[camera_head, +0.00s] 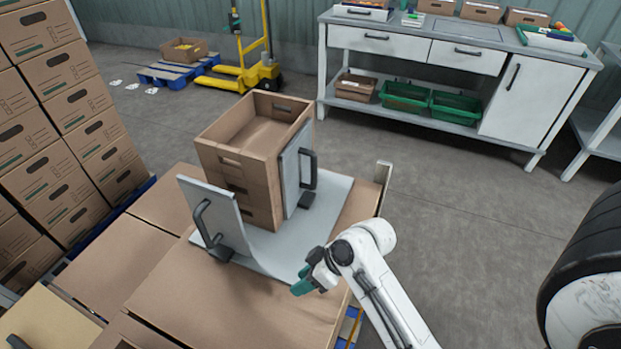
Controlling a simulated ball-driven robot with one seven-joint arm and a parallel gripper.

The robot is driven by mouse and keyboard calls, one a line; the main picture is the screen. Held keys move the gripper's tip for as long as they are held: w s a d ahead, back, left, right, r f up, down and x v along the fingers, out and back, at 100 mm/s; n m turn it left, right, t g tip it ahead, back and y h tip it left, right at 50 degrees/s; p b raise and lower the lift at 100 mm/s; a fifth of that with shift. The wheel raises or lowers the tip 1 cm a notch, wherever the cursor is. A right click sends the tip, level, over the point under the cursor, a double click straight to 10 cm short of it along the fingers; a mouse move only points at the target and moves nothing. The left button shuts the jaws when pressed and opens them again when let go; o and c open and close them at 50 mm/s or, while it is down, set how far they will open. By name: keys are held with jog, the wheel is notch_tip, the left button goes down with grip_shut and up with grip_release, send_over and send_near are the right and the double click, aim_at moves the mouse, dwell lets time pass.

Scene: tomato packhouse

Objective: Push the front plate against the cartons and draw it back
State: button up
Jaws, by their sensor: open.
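A stack of open brown cartons (237,172) stands on a grey sheet base (282,250) with two upright plates. One grey plate (214,212) with a black handle (202,222) stands at the lower left, apart from the cartons by a gap. The other plate (291,172), with a black handle (309,169), stands close against the cartons' right side; I cannot tell if it touches. Which plate is the front one is not marked. My gripper (302,284) is open and empty, near the base's lower right edge, apart from both handles.
The sheet base lies on flat brown cartons (225,305) over a blue pallet. A grey post (384,172) stands at their right corner. Tall carton stacks (72,140) rise at the left. A workbench (420,50) and yellow pallet truck (245,72) are behind. The floor between is clear.

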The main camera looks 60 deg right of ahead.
aim_at(314, 187)
jog(key=w+d+t, duration=0.1)
jog(key=d, duration=0.2)
jog(key=w+d+t+b, duration=0.1)
jog(key=d+t, duration=0.1)
jog(key=w+d+r+t+b, duration=0.1)
jog(key=d, duration=0.2)
jog(key=shift+w+d+m+t+h, duration=0.1)
jog(key=shift+d+m+t+h, duration=0.2)
jog(key=shift+t, duration=0.1)
jog(key=d, duration=0.1)
jog(key=d+r+t, duration=0.1)
jog(key=d, duration=0.1)
jog(key=d+t+h+b, duration=0.1)
jog(key=shift+d+r, duration=0.3)
jog(key=shift+d, duration=0.1)
jog(key=s+d+r+m+t+h+b, duration=0.1)
jog(key=s+d+r+t+h+b, duration=0.25)
jog(key=d, duration=0.75)
jog(key=shift+t+h, duration=0.35)
jog(key=shift+t, duration=0.1)
jog(key=w+p, duration=0.1)
jog(key=w, duration=0.2)
jog(key=w+r+p, duration=0.1)
jog(key=w, duration=0.3)
jog(key=w+p, duration=0.1)
jog(key=w, duration=0.3)
jog(key=shift+d+r, duration=0.4)
grip_shut()
